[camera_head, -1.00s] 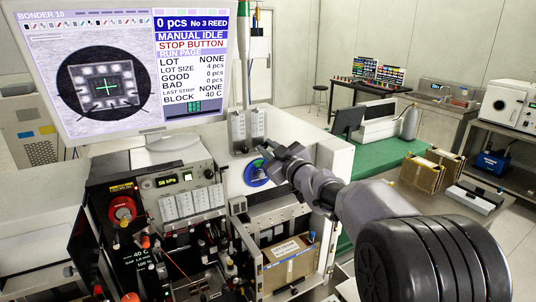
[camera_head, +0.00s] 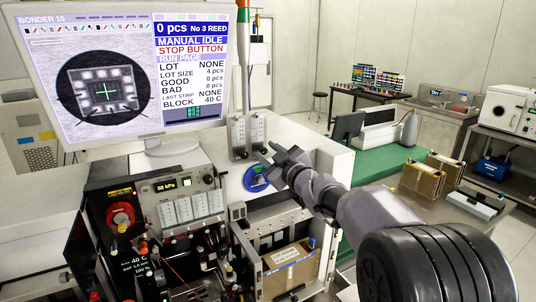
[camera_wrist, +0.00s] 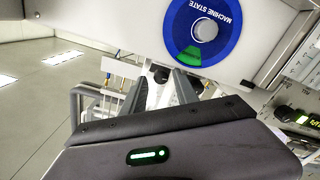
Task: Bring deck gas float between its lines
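Two clear gas flow meters stand side by side on top of the bonder, a left one (camera_head: 238,136) and a right one (camera_head: 257,130). Which of them is the deck gas meter, and where its float and lines lie, is too small to read. My gripper (camera_head: 267,154) is just in front of and below the meters, near the right one. In the wrist view, my gripper (camera_wrist: 162,88) shows two fingers spread apart, with a dark round knob (camera_wrist: 160,74) beyond them. Nothing is clearly held, and contact with the knob cannot be told.
The blue machine state dial (camera_head: 257,178) is on the white housing just below my gripper. The monitor (camera_head: 200,127) stands to the left, close to the meters. A signal tower pole (camera_head: 244,60) rises behind them. A green bench (camera_head: 385,158) lies to the right.

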